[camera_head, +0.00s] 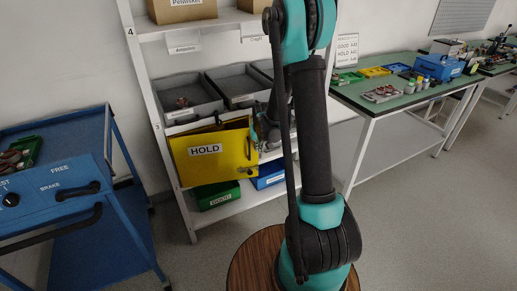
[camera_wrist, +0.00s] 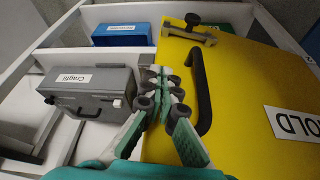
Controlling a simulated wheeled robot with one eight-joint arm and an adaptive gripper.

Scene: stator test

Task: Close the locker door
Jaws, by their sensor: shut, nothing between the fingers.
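The yellow locker door (camera_head: 212,163) carries a HOLD label and sits in the white shelf rack, left of my arm. In the wrist view the yellow door (camera_wrist: 240,75) fills the right side, with a curved black handle (camera_wrist: 202,90) and a grey latch piece (camera_wrist: 190,32) near its far edge. My gripper (camera_wrist: 163,78) is shut and empty, just left of the handle and over the door's left edge. I cannot tell whether it touches the door. In the head view my gripper (camera_head: 256,132) is partly hidden at the door's right side. How far the door stands open is unclear.
A grey labelled box (camera_wrist: 88,92) lies left of my gripper. Blue (camera_head: 270,176) and green (camera_head: 216,194) bins sit below the door. Grey trays (camera_head: 185,98) are above it. A blue cart (camera_head: 75,205) stands left, a green-topped table (camera_head: 400,98) right. Floor between is clear.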

